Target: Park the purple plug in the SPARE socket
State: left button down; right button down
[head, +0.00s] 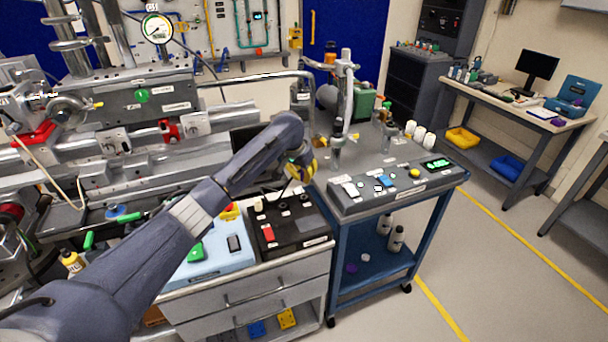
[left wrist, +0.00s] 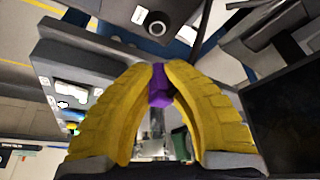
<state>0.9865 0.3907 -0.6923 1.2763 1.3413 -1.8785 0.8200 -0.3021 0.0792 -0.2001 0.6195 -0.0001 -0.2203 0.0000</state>
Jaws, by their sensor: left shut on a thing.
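My left gripper (head: 301,168) reaches in from the left, above the back of a black socket box (head: 285,243). In the left wrist view its yellow fingers (left wrist: 160,75) are shut on the purple plug (left wrist: 159,88), which sits between the fingertips. In the head view the plug cannot be made out, as the gripper and arm cover it. The black box has dark round sockets and a red switch (head: 268,233) on top. Its labels are too small to read, so I cannot tell which socket is SPARE. My right gripper is not in view.
A light blue box (head: 218,262) stands left of the black box on the drawer cabinet (head: 255,292). To the right is a blue cart (head: 340,262) with a grey control panel (head: 395,190). Metal beamline equipment fills the back left. Floor is open at the right.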

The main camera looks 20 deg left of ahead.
aim_at(305, 196)
pick_arm(q)
jog(key=shift+f, duration=3.2)
jog(key=shift+f, duration=0.6)
jog(key=c, duration=1.4)
grip_release()
